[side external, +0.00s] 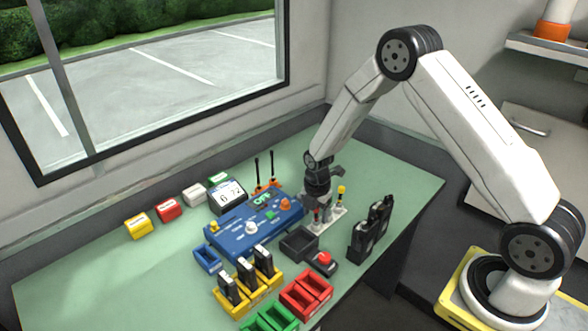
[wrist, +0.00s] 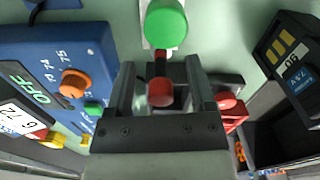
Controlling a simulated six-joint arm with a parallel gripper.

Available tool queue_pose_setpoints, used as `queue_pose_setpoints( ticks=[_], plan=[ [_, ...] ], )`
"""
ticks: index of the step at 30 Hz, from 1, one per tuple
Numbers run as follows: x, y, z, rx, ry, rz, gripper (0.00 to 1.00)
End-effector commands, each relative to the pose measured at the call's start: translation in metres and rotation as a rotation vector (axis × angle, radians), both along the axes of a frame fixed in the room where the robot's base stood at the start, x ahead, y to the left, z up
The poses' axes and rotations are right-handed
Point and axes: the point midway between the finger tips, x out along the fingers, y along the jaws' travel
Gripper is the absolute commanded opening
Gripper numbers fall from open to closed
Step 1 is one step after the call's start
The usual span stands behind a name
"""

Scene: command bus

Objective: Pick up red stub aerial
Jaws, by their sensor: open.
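The red stub aerial (wrist: 160,92) shows in the wrist view as a red cap with a dark stem, lying between the two open fingers of my gripper (wrist: 160,88). I cannot tell whether either finger touches it. In the side view the red aerial (side external: 316,216) stands in the white rack (side external: 329,222), just below my gripper (side external: 320,198), which partly covers this area. A green-topped aerial (wrist: 165,24) is just beyond the fingertips in the wrist view. A yellow-topped aerial (side external: 341,190) stands at the rack's right end in the side view.
The blue control panel (side external: 253,222) is left of the rack. A dark open tray (side external: 299,243) and a red button on a black base (side external: 323,262) are in front. Black packs (side external: 370,231) stand to the right. The green table (side external: 400,182) is clear at the far right.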

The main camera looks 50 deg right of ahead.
Motion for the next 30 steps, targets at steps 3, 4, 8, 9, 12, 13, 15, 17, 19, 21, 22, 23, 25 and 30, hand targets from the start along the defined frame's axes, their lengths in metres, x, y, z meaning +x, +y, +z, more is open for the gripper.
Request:
queue_pose_setpoints(
  ticks=[3, 4, 8, 9, 12, 13, 15, 17, 19, 21, 22, 23, 25, 30],
  plan=[
    [0.0, 0.0, 0.0001, 0.0, 0.0, 0.0, 0.7],
    [0.0, 0.0, 0.0001, 0.0, 0.0, 0.0, 0.7],
    [-0.0001, 0.0, 0.0002, 0.0, 0.0, 0.0, 0.7],
    [-0.0001, 0.0, 0.0002, 0.0, 0.0, 0.0, 0.7],
    [-0.0002, 0.0, 0.0002, 0.0, 0.0, 0.0, 0.54],
    [-0.0002, 0.0, 0.0002, 0.0, 0.0, 0.0, 0.45],
    [-0.0002, 0.0, 0.0002, 0.0, 0.0, 0.0, 0.22],
    [-0.0002, 0.0, 0.0002, 0.0, 0.0, 0.0, 0.03],
    [-0.0002, 0.0, 0.0002, 0.0, 0.0, 0.0, 0.0],
    [-0.0001, 0.0, 0.0003, 0.0, 0.0, 0.0, 0.0],
    [-0.0002, 0.0, 0.0003, 0.0, 0.0, 0.0, 0.0],
    [-0.0002, 0.0, 0.0003, 0.0, 0.0, 0.0, 0.0],
    [-0.0001, 0.0, 0.0003, 0.0, 0.0, 0.0, 0.0],
    [0.0, -0.0001, 0.0025, 0.0, 0.0, 0.0, 0.0]
  ],
)
